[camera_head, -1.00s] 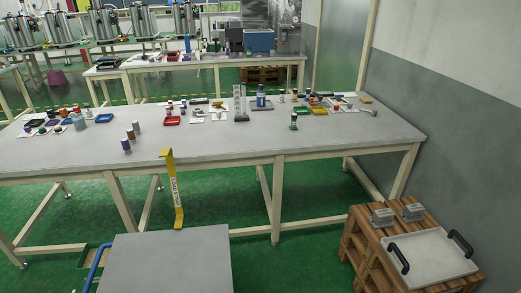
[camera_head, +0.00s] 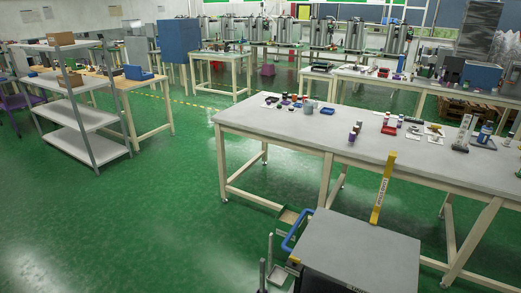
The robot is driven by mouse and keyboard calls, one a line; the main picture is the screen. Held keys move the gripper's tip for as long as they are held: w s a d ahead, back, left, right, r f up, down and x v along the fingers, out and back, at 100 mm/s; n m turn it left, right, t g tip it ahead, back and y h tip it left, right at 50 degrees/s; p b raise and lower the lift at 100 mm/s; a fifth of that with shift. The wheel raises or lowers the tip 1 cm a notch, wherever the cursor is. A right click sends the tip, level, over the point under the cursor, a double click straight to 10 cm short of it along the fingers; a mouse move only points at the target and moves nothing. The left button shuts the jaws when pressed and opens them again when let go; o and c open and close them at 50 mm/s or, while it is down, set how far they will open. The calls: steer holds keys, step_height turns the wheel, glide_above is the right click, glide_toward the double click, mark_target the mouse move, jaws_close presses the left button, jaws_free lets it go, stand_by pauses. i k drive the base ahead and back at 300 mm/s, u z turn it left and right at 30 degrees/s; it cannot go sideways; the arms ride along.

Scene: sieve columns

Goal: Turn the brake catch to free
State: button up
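No part that I can clearly tell as the brake catch shows. A cart with a flat grey top (camera_head: 360,256) stands at the bottom, right of the middle, in front of the long workbench. A blue bar handle (camera_head: 297,230) is at its left end. A yellow upright strip with dark lettering (camera_head: 384,188) rises at the cart's far edge; the lettering is too small to read. Small grey metal upright parts (camera_head: 266,270) show low at the cart's left; I cannot tell what they are. The cart's lower part is mostly hidden or cut off. My gripper is not in view.
The long grey workbench (camera_head: 270,120) with bottles and small trays stands behind the cart. A grey shelf rack (camera_head: 85,118) and a wooden table (camera_head: 150,88) are at the left. The green floor (camera_head: 150,215) left of the cart is clear.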

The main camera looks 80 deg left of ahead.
mark_target(295, 260)
steer(key=u, duration=0.65)
steer(key=i, duration=0.35)
steer(key=u, duration=1.05)
steer(key=i, duration=0.85)
steer(key=u, duration=2.1)
steer(key=k, duration=0.35)
steer(key=z, duration=0.55)
